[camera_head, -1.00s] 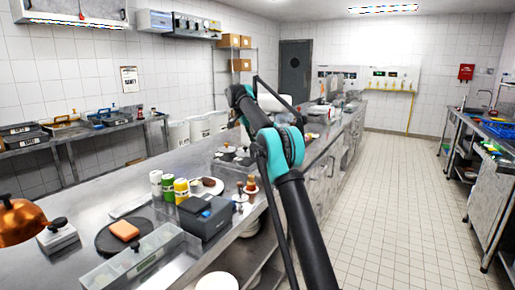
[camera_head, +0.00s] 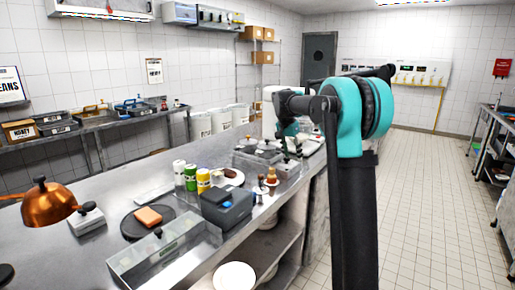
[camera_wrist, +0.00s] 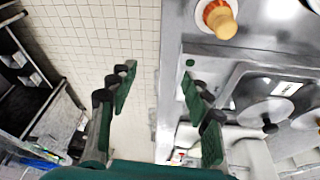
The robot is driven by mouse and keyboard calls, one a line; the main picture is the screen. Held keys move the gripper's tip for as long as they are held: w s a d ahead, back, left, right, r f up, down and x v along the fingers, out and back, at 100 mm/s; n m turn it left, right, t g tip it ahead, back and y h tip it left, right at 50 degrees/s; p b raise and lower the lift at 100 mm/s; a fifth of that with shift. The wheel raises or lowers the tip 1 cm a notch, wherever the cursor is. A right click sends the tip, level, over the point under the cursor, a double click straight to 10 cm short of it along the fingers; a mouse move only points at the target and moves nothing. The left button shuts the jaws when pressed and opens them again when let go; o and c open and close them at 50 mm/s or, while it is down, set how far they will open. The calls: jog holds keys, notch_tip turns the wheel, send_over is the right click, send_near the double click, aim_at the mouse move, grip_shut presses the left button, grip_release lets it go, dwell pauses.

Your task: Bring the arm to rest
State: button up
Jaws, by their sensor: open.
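My arm (camera_head: 352,200) rises on the right of the head view, with a teal elbow joint, and its forearm folds back over the steel counter (camera_head: 85,222). My gripper (camera_wrist: 158,88) shows in the wrist view with its two dark green fingers spread wide apart and nothing between them. It hangs above the counter's edge, with tiled floor below on the left and countertop on the right. In the head view my gripper is small and partly hidden near the lidded containers (camera_head: 258,150).
The tiled aisle (camera_head: 430,200) on the right is clear.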

jog(key=s+d+f+n, duration=0.1)
jog(key=s+f, duration=0.2)
jog(key=s, duration=0.4)
jog(key=s+d+f+n+y, duration=0.1)
jog(key=s+f+n, duration=0.1)
jog(key=s+f, duration=0.2)
jog(key=s+d+f+n+t, duration=0.1)
jog(key=s+f, duration=0.3)
jog(key=s, duration=0.7)
jog(key=shift+d+n, duration=0.4)
jog(key=shift+n, duration=0.2)
jog(key=s+f+n, duration=0.1)
jog(key=s+f, duration=0.3)
jog(key=s, duration=0.2)
jog(key=s+f+n+y, duration=0.1)
jog(key=s+f, duration=0.3)
jog(key=s, duration=0.3)
jog(key=s+f+n+t, duration=0.1)
jog(key=s+f+n, duration=0.1)
jog(key=s, duration=0.4)
jog(key=shift+s+d+f, duration=0.1)
jog(key=shift+s+f, duration=0.05)
jog(key=shift+f, duration=0.3)
jog(key=shift+s+d+f, duration=0.1)
jog(key=shift+s+f, duration=0.05)
jog(key=shift+f, duration=0.3)
